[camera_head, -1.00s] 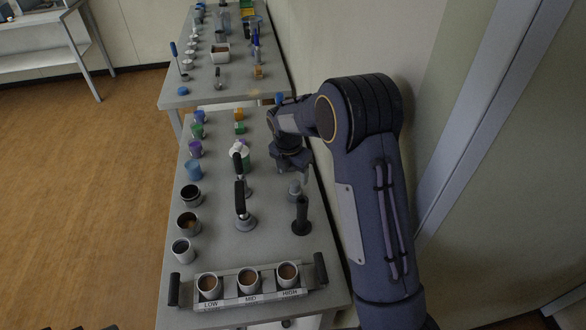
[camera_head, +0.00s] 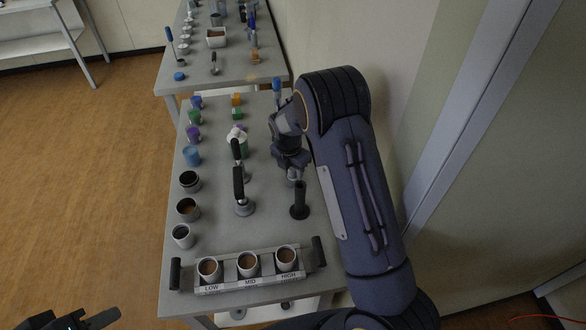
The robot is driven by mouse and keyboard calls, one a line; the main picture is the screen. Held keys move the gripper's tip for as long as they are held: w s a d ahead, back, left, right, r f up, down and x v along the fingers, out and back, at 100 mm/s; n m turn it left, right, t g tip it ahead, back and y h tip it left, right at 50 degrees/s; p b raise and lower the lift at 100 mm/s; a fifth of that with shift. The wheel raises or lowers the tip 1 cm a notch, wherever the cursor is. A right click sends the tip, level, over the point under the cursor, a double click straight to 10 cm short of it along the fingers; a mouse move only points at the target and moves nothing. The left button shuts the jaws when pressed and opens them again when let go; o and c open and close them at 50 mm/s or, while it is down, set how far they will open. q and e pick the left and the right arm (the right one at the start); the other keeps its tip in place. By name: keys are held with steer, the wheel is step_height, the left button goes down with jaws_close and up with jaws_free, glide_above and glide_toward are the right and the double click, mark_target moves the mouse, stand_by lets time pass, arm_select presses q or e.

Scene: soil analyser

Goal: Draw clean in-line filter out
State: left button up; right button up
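My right gripper (camera_head: 290,163) points down at the right side of the near bench. It is just above or around a small grey cylindrical piece (camera_head: 294,175), which may be the in-line filter. The gripper's fingers are small and dark, so I cannot tell whether they are closed on it. My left gripper (camera_head: 88,319) shows only partly at the bottom left edge, over the floor and away from the bench. Its finger opening is not clear.
The near bench (camera_head: 217,128) holds cups and coloured pots along its left side. Black-handled tools (camera_head: 240,188) and a black upright post (camera_head: 300,200) stand near the gripper. A handled rack (camera_head: 240,287) with three filled cups is at the front. A wall is at the right.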

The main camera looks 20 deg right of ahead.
jaws_close()
steer(key=shift+c, duration=0.6)
jaws_free()
steer(key=c, duration=0.4)
steer(key=shift+c, duration=0.2)
steer(key=shift+r+p, duration=0.4)
steer(key=shift+r, duration=0.3)
steer(key=shift+r+p, duration=1.8)
steer(key=shift+r, duration=1)
